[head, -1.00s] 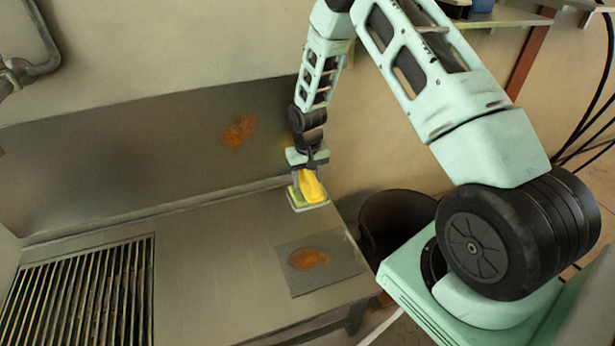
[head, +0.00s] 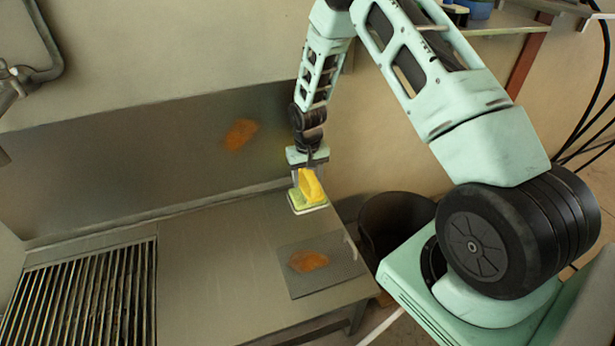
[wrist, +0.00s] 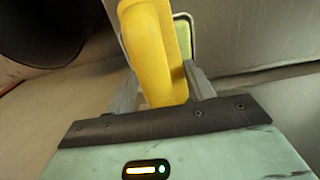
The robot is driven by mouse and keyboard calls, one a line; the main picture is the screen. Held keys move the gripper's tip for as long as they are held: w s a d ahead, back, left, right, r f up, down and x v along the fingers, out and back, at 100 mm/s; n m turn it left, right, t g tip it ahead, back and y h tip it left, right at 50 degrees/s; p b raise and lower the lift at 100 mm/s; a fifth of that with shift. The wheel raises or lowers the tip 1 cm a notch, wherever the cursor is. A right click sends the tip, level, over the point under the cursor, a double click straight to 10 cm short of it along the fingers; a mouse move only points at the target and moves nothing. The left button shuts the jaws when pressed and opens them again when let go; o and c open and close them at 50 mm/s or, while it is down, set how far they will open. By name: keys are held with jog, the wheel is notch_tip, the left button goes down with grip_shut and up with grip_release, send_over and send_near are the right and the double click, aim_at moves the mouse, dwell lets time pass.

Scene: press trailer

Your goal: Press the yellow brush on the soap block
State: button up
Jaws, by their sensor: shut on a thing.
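My gripper (head: 308,178) points down at the back right corner of the metal table and is shut on the yellow brush (head: 311,186). In the wrist view the brush (wrist: 152,45) stands between the two grey fingers of my gripper (wrist: 163,88). A pale green block with a light rim, seemingly the soap block (head: 296,204), lies directly under the brush. Part of it shows behind the brush in the wrist view (wrist: 184,32). The brush's underside is hidden, so I cannot tell whether it touches the block.
A grey plate with an orange-brown stain (head: 308,261) lies on the table (head: 215,250) in front of the block. Another stain (head: 241,134) marks the metal back wall. A slatted grate (head: 80,295) is at left. A dark bin (head: 395,225) stands right of the table.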

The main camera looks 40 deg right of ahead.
jog(key=shift+r+p, duration=2.1)
jog(key=shift+r, duration=0.55)
jog(key=s+a+r+n, duration=0.3)
jog(key=s+a+r, duration=0.45)
jog(key=r, duration=0.45)
notch_tip(320, 180, up, 16)
jog(key=s+p, duration=0.2)
jog(key=p, duration=2.4)
jog(key=shift+a, duration=0.25)
